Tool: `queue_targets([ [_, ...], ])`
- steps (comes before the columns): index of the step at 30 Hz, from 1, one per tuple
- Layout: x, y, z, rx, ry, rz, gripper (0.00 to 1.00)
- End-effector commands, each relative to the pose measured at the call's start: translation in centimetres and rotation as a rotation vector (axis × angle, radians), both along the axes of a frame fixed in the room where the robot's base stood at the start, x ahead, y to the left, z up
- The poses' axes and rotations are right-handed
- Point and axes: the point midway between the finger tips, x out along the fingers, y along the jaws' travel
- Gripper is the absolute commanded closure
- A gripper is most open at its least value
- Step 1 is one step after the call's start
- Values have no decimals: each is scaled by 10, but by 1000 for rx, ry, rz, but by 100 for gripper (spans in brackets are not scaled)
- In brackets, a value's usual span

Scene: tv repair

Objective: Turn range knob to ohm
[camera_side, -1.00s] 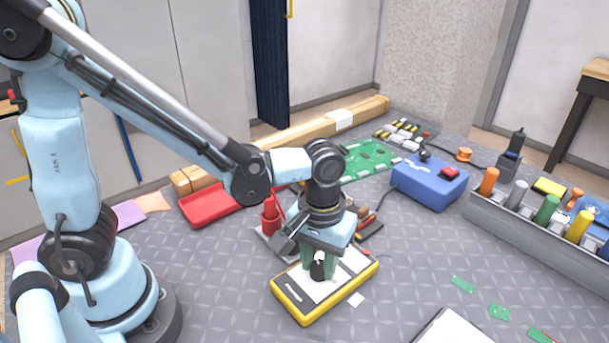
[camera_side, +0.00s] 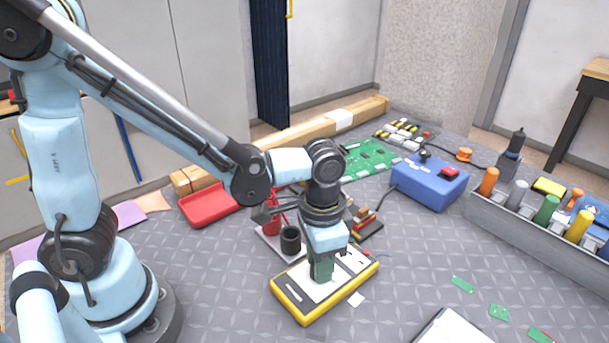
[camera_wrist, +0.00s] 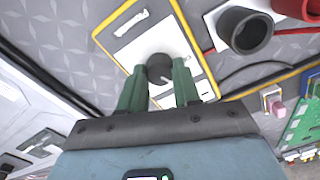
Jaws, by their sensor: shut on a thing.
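The yellow-edged meter (camera_side: 308,306) with a white face lies on the grey table; it also shows in the wrist view (camera_wrist: 135,53). Its black round range knob (camera_wrist: 159,67) sits on the white face, with a light pointer line on it. My gripper (camera_side: 321,272) points down over the meter. In the wrist view its green fingers (camera_wrist: 158,78) stand either side of the knob and are shut on it. In the side view the fingers hide the knob. The range markings are too small to read.
A black cup (camera_side: 290,240) and a red holder (camera_side: 271,219) stand just behind the meter. A red tray (camera_side: 209,204) lies left. A blue box (camera_side: 428,183) and a grey rack of coloured cylinders (camera_side: 530,226) stand right.

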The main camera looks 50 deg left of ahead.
Motion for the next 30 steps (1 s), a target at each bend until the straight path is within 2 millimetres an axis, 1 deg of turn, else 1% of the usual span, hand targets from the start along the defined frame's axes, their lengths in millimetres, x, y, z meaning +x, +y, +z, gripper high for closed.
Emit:
queue_targets([
  [9,0,0,0,0,1,-300,98],
  [18,0,0,0,0,1,-556,98],
  [24,0,0,0,0,1,-678,98],
  [30,0,0,0,1,0,-751,98],
])
